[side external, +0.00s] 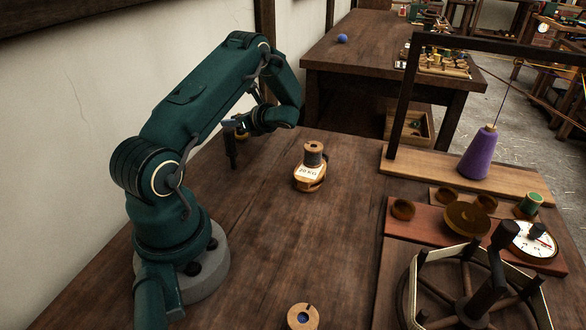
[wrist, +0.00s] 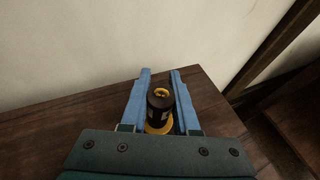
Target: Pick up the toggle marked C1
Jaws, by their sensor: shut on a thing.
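My gripper (side external: 234,128) is at the far left of the table, near the wall. In the wrist view its two blue fingers (wrist: 160,84) are on either side of a dark, round piece with yellow at its top and base (wrist: 159,103), and are shut on it. In the side view a dark upright part (side external: 232,153) with a bit of yellow shows below the gripper, partly hidden by the fingers. I can read no C1 mark on it, so I cannot tell whether it is the toggle. Whether its lower end touches the table is unclear.
A wooden block marked 20 KG (side external: 309,173) bears a dark spool. Another spool (side external: 302,317) stands at the front edge. On the right are a wheel frame (side external: 470,290), a dial (side external: 531,240) and a purple cone (side external: 478,155). The middle of the table is clear.

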